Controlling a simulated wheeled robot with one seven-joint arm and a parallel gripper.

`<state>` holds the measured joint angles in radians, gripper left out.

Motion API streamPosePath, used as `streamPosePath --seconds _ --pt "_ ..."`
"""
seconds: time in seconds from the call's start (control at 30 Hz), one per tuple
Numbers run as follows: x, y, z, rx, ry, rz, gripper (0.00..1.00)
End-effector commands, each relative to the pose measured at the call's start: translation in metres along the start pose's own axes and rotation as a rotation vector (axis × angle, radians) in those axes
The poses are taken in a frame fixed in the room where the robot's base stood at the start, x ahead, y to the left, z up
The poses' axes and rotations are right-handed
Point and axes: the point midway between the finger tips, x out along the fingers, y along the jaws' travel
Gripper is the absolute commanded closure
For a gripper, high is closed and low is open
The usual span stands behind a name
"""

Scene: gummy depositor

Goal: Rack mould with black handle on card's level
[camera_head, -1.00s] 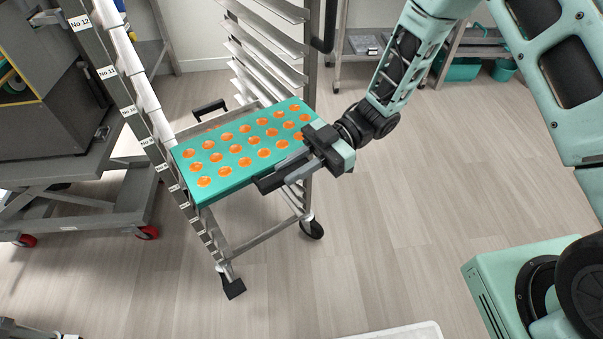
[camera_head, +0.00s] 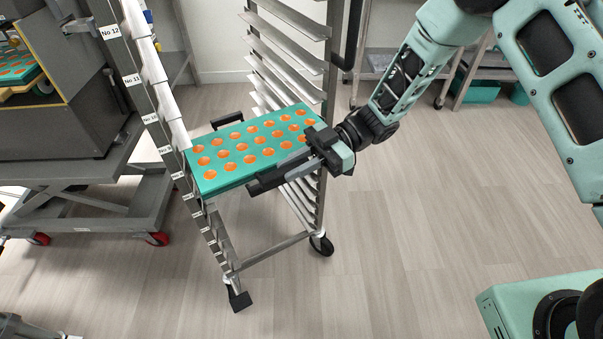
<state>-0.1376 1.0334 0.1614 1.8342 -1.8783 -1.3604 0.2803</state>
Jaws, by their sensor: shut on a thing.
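The mould (camera_head: 247,167) is a teal tray with rows of orange-filled round cavities. It lies about level between the two sides of the rack (camera_head: 271,251), at roughly its middle height. A black handle (camera_head: 227,120) shows at its far edge. My gripper (camera_head: 290,175) is shut on the near black handle (camera_head: 267,183) at the mould's front right edge. The rack's left post carries white level labels, among them No 12 (camera_head: 111,31) and No 11 (camera_head: 132,79); lower ones are too small to read. I cannot make out a card, or whether the mould rests on the rails.
A grey machine (camera_head: 65,110) on a cart with red wheels stands left of the rack, with another teal mould (camera_head: 18,66) in it. Shelving (camera_head: 385,65) with teal bins (camera_head: 475,88) stands at the back right. The floor right of the rack is clear.

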Motion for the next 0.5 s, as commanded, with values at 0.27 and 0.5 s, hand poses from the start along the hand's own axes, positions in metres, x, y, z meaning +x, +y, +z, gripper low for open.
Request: streamPosePath --seconds 0.27,0.5 --pt "0.000 0.027 0.003 -0.003 0.000 0.001 1.00" --pt "0.001 0.042 0.003 -0.002 0.001 0.000 1.00"
